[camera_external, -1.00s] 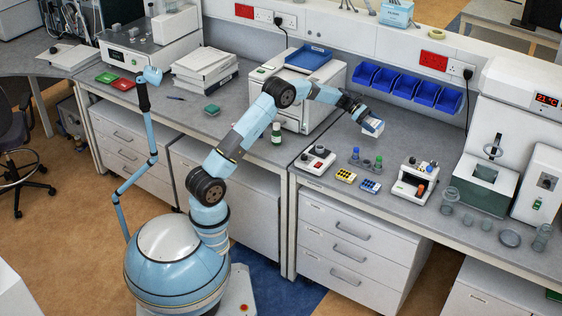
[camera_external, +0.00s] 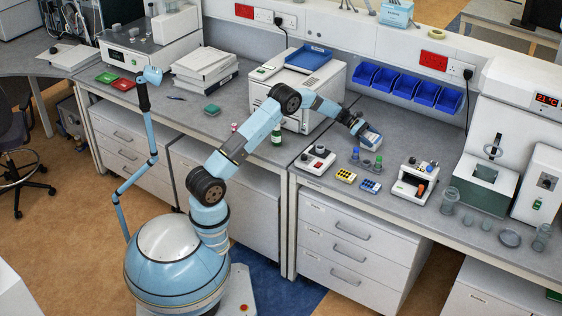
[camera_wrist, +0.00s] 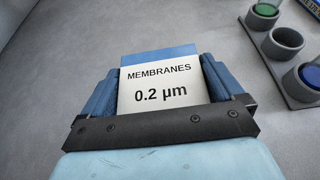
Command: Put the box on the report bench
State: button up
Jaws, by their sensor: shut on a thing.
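My gripper (camera_external: 361,131) is shut on a small box (camera_external: 370,140) with blue sides and a white label. In the wrist view the box (camera_wrist: 158,92) sits between the two blue fingers (camera_wrist: 160,85), and its label reads "MEMBRANES 0.2 µm". The box is low over the grey bench top (camera_external: 400,147), behind a rack with coloured caps. I cannot tell whether it touches the bench. No sign in view names the report bench.
The rack (camera_external: 365,163) with green and blue caps is close in front of the box; it also shows in the wrist view (camera_wrist: 283,45). A white printer-like machine (camera_external: 300,95) stands left. Blue bins (camera_external: 405,85) hang behind. Clear bench lies right of the box.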

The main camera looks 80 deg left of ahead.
jog(key=o, duration=0.7)
jog(key=shift+r, duration=0.1)
